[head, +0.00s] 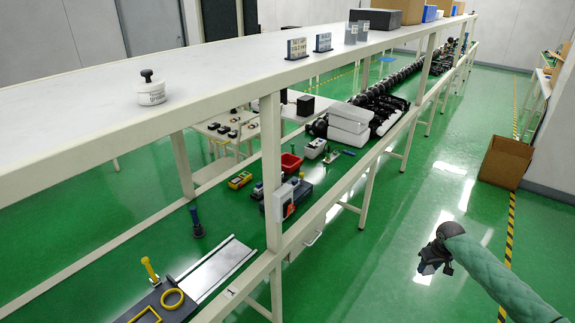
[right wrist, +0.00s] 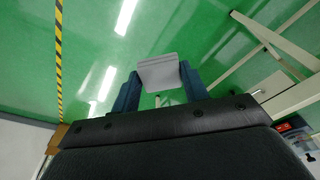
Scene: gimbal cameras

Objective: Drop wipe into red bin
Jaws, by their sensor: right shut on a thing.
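A small red bin (head: 291,163) stands on the lower shelf of the long workbench, among other items. My right gripper (head: 434,262) hangs over the green floor to the right of the bench, well apart from the bin. In the right wrist view my right gripper (right wrist: 159,86) is shut on a flat, pale grey-white piece (right wrist: 158,70), which looks like the wipe. The piece sits between the two blue fingers. I cannot make out the wipe in the head view. My left gripper is not in view.
The bench's upper shelf (head: 215,75) and its upright posts (head: 271,170) stand around the lower shelf. A grey box with an orange mark (head: 286,201) is near the bin. A cardboard box (head: 505,162) stands on the floor at right. The floor around my right gripper is clear.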

